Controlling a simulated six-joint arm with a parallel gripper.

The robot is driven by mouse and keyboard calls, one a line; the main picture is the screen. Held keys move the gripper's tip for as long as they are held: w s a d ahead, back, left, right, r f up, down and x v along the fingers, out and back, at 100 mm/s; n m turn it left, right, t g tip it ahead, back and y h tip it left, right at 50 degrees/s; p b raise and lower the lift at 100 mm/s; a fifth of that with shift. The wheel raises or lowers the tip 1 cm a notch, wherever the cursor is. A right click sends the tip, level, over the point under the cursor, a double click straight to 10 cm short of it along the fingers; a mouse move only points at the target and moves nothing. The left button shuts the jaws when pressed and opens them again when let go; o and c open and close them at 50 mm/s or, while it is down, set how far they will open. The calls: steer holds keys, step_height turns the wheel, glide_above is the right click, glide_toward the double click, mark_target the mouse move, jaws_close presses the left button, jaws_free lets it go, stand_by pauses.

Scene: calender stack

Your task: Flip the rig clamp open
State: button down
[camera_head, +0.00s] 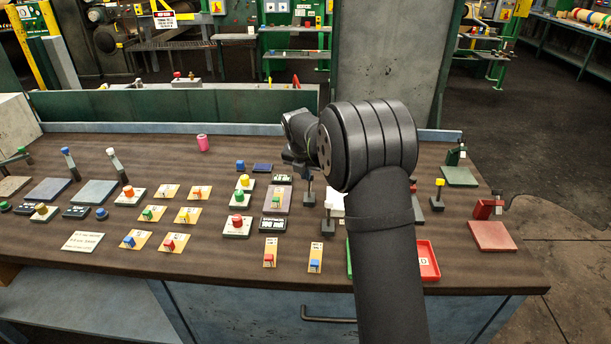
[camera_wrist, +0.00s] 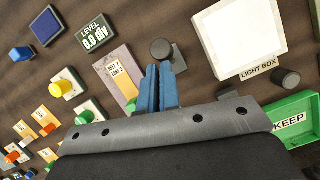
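I cannot tell for certain which thing is the rig clamp. A small red clamp-like fixture (camera_head: 488,208) stands on a red plate (camera_head: 492,236) at the bench's right end. A dark green one (camera_head: 455,156) stands behind it on a green plate (camera_head: 459,177). My gripper (camera_head: 295,157) is over the middle of the bench, well left of both. In the wrist view my gripper's blue fingers (camera_wrist: 159,85) lie side by side with nothing visible between them; they look shut. Neither clamp-like fixture shows in the wrist view.
A dark post (camera_wrist: 161,49) stands near my fingertips in the wrist view. A white light box (camera_wrist: 240,35) and a green KEEP tray (camera_wrist: 297,120) are to its right. A red tray (camera_head: 428,262) is at the front. Buttons and levers crowd the left; my arm hides part of the bench.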

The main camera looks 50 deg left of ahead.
steer(key=shift+w+a+r, duration=0.15)
steer(key=shift+w+a, duration=0.05)
steer(key=shift+w, duration=0.35)
steer(key=a+v, duration=0.2)
steer(key=v, duration=0.9)
steer(key=shift+r, duration=0.4)
